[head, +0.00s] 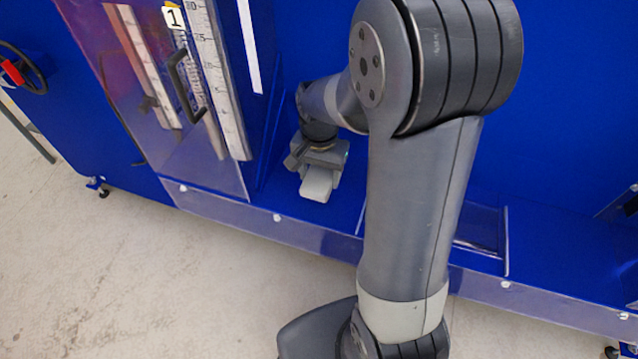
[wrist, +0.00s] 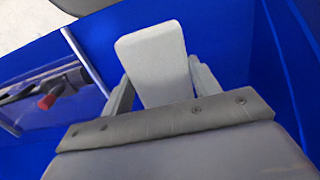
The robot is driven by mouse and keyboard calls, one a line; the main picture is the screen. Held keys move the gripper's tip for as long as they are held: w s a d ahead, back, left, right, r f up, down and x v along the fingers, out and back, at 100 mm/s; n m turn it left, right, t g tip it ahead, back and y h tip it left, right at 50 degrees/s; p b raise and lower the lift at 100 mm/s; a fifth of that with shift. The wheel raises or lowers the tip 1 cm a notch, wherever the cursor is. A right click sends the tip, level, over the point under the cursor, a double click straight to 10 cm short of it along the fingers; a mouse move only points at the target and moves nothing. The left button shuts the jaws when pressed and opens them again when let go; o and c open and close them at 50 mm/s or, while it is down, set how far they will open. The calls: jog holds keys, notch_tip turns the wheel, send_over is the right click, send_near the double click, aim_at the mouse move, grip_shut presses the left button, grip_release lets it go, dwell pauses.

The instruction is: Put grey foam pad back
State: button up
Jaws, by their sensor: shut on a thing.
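The grey foam pad (wrist: 152,58) is a pale block with rounded corners. In the wrist view it stands out beyond my gripper (wrist: 158,82), with one finger along each side. My gripper is shut on the pad. In the head view the pad (head: 316,184) shows at the end of my gripper (head: 320,168), over the blue ledge just right of the clear-fronted cabinet. I cannot tell from these views whether the pad touches the ledge.
The clear-fronted cabinet (head: 236,178), with a black handle (head: 184,88), white scales and a label "1", stands left of my gripper. A clear strip (head: 330,245) edges the ledge. A clear-walled bay (head: 480,235) lies to the right. A red-and-black object (wrist: 48,98) shows in the wrist view.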

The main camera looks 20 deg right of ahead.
aim_at(320, 185)
jog(key=shift+f, duration=2)
jog(key=o, duration=0.9)
notch_tip(320, 185, up, 12)
jog(key=shift+r+p, duration=0.1)
jog(key=shift+p, duration=0.25)
